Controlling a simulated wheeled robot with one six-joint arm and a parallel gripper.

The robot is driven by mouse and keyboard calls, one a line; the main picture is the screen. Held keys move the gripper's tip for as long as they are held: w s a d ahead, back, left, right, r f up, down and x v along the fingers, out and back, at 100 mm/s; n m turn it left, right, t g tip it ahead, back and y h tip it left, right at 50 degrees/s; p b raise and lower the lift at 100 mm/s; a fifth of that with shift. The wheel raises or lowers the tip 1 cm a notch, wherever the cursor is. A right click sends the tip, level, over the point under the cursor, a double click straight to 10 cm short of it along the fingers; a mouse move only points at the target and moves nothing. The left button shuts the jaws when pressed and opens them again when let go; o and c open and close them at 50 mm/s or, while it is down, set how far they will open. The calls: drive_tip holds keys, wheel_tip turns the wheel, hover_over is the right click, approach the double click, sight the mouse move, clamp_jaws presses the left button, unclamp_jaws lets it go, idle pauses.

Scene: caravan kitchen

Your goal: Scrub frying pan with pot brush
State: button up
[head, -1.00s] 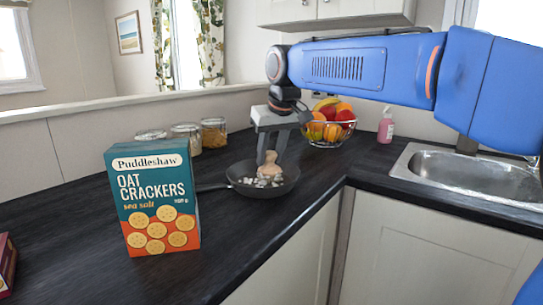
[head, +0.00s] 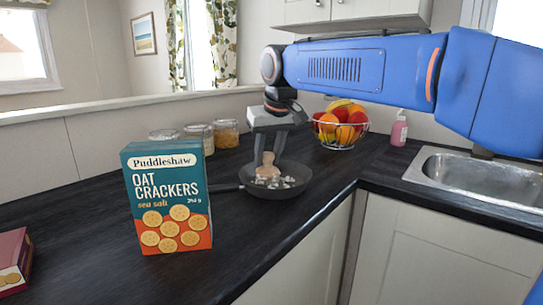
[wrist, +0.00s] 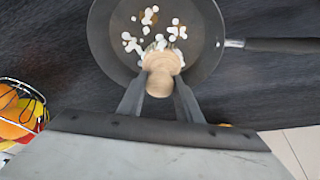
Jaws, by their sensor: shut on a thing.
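The dark frying pan (head: 298,185) sits on the black worktop, with its handle pointing left in the head view. In the wrist view the pan (wrist: 103,42) has several white bits (wrist: 152,14) scattered over its inside. My gripper (head: 267,160) is above the pan, pointing down, and is shut on the wooden pot brush (head: 267,170). In the wrist view the brush's round wooden top (wrist: 162,64) sits between the fingertips (wrist: 160,90). The brush is low in the pan among the white bits. Its bristles are mostly hidden, so I cannot tell for certain whether they touch the pan.
An oat cracker box (head: 168,200) stands left of the pan, near its handle. Glass jars (head: 198,134) and a wire fruit basket (head: 342,140) stand behind. A pink soap bottle (head: 399,130) and the steel sink (head: 480,180) are at right. A red box (head: 12,262) is at far left.

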drive_tip(key=shift+s+a, duration=0.3)
drive_tip(key=shift+s, duration=0.05)
drive_tip(key=shift+s+d, duration=0.2)
drive_tip(key=shift+s, duration=0.5)
drive_tip(key=shift+s+d, duration=0.15)
drive_tip(key=shift+s, duration=0.5)
drive_tip(key=shift+w+d+f, duration=0.15)
drive_tip(key=shift+w+d, duration=0.85)
drive_tip(key=shift+d, duration=0.05)
wheel_tip(320, 180, up, 8)
drive_tip(key=shift+r, duration=0.25)
drive_tip(key=shift+f+n+g+y, duration=0.2)
drive_tip(key=shift+n+y, duration=0.15)
drive_tip(key=shift+n, duration=0.65)
drive_tip(key=shift+f+n+g+y, duration=0.1)
drive_tip(key=shift+n+g+y, duration=0.2)
drive_tip(key=shift+n, duration=0.7)
drive_tip(key=shift+s+f, duration=0.1)
drive_tip(key=shift+f, duration=3)
drive_tip(key=shift+f, duration=0.8)
drive_tip(key=shift+d, duration=0.1)
